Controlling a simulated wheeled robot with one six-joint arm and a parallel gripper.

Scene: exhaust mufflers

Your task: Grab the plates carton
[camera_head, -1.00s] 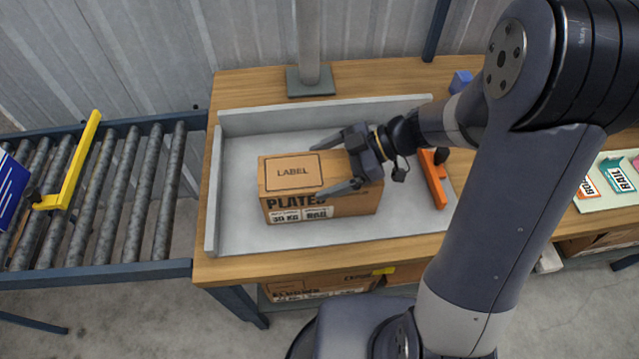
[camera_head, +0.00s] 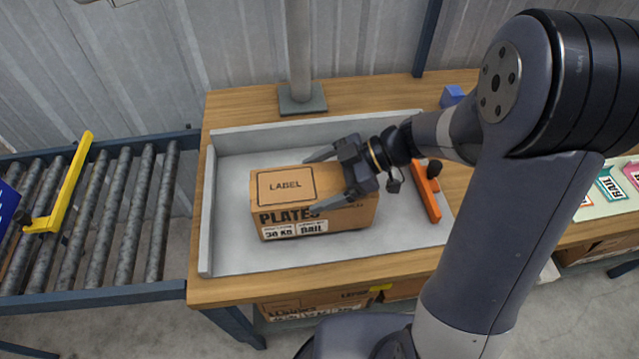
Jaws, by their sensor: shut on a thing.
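The plates carton (camera_head: 285,190) is a brown box with a LABEL square on top and PLATES printed on its front. It sits in a shallow grey tray (camera_head: 222,255) on a wooden table. My gripper (camera_head: 318,181) reaches in from the right, with one finger at the carton's back side and the other at its front side near the right end. It is shut on the carton. The front finger covers part of the print. Whether the carton touches the tray floor I cannot tell for sure.
An orange clamp-like piece (camera_head: 426,190) lies at the tray's right side. A grey post (camera_head: 300,60) stands behind the tray. A roller conveyor (camera_head: 115,215) with a yellow bar (camera_head: 65,190) is at the left. A blue block (camera_head: 452,96) sits at the back right.

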